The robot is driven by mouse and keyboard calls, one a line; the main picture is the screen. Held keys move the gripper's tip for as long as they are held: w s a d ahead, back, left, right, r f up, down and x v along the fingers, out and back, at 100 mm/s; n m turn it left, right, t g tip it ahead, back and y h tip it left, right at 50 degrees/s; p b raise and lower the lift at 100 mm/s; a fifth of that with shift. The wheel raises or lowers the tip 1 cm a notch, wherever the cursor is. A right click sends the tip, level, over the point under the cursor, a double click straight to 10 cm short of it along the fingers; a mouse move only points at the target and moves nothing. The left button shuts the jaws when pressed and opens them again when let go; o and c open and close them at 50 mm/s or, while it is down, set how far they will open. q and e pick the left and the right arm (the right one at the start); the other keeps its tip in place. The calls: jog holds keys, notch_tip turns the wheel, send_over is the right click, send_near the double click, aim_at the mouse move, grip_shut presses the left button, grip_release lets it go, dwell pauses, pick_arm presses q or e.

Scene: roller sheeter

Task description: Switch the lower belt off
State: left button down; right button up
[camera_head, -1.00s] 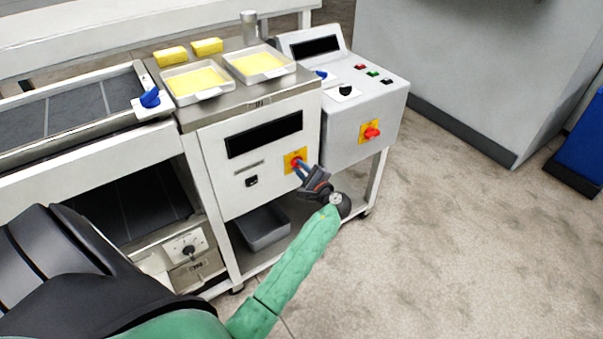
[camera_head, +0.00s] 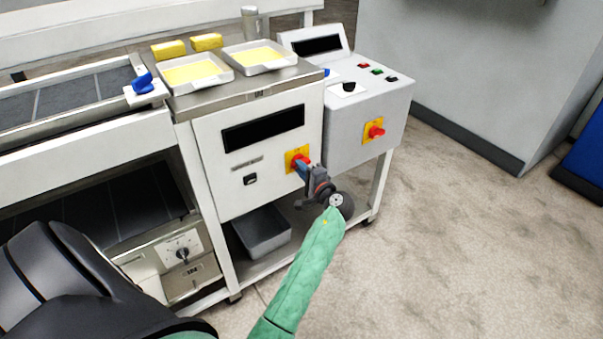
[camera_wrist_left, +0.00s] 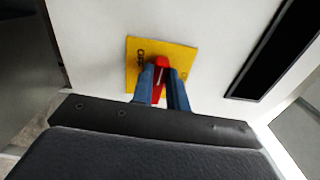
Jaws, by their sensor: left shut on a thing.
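A red rotary knob (camera_head: 299,160) sits on a square yellow plate (camera_head: 291,162) on the white front panel. My left gripper (camera_head: 302,166) comes at it from the front right. In the left wrist view, its two blue fingers (camera_wrist_left: 162,85) are closed on either side of the red knob (camera_wrist_left: 161,66), and the yellow plate (camera_wrist_left: 181,52) is behind. The fingers hide part of the knob. A second red knob (camera_head: 376,132) on a yellow plate is on the grey box to the right, untouched. The lower belt (camera_head: 110,210) is a dark surface under the upper one.
A white panel with a dark dial (camera_head: 182,254) is beside the lower belt. A blue knob (camera_head: 142,83) is at the upper belt's end. Trays of yellow material (camera_head: 197,73) stand on top. A grey bin (camera_head: 262,232) is under the panel. The floor at right is clear.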

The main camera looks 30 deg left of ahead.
pick_arm(q)
jog(key=shift+f+n+b, duration=0.2)
jog(key=shift+n+b, duration=0.1)
dwell(0.4)
jog(key=c, duration=1.4)
grip_release()
jog(key=shift+r, duration=0.1)
jog(key=shift+s, duration=0.1)
jog(key=v, duration=0.7)
jog(key=shift+s+d+b, duration=0.1)
jog(key=shift+d+b, duration=0.2)
jog(key=shift+d, duration=0.05)
